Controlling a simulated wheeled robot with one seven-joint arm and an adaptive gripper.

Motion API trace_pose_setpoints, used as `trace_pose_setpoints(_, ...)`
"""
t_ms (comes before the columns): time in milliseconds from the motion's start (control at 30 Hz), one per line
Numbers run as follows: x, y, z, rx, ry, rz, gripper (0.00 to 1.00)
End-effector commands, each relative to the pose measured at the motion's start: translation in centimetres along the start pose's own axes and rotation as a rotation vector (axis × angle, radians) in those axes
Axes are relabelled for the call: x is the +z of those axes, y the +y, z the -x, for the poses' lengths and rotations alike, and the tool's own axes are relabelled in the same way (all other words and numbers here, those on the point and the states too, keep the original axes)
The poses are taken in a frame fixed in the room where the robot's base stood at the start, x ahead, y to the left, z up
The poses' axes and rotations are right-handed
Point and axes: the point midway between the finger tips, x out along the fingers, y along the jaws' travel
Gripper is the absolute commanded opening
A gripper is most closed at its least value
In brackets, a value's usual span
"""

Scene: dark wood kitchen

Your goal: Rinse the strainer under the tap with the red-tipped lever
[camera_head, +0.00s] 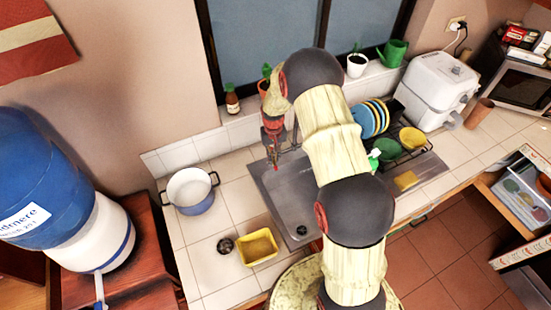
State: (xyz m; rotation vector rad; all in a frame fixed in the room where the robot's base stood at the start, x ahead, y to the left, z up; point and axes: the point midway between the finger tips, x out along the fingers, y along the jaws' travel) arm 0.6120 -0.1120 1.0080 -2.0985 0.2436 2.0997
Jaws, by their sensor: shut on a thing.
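My gripper (273,150) is at the back left of the sink (281,189), shut on the tap's lever as far as I can see. The tap (275,161) stands at the sink's back left edge, with a small red tip just below my fingers. The exact contact is too small to make out. A small dark round thing, which looks like the strainer (226,245), lies on the tiled counter left of the sink. Another dark round spot (301,230) is on the sink's floor near the front; I cannot tell whether it is the drain. Whether water runs is not clear.
A yellow tub (259,248) sits beside the dark round thing. A white-and-blue pot (190,191) stands behind them. Plates (370,119), bowls and a green bottle (374,158) are right of my arm. Potted plants line the sill. My arm hides part of the sink.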

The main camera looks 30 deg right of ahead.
Motion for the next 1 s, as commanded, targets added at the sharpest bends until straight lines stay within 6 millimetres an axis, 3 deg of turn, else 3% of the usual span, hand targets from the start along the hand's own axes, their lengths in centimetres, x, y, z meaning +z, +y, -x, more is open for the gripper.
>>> trace_pose_setpoints(267,-0.03,-0.04,0.04,0.0,0.001,-0.006,0.0)
trace_pose_setpoints(300,-0.03,-0.04,0.04,0.0,0.001,-0.006,0.11)
trace_pose_setpoints(600,-0.01,-0.04,0.03,0.0,0.001,-0.005,0.28)
trace_pose_setpoints(1000,-0.09,-0.04,0.69,0.0,0.003,-0.005,0.29)
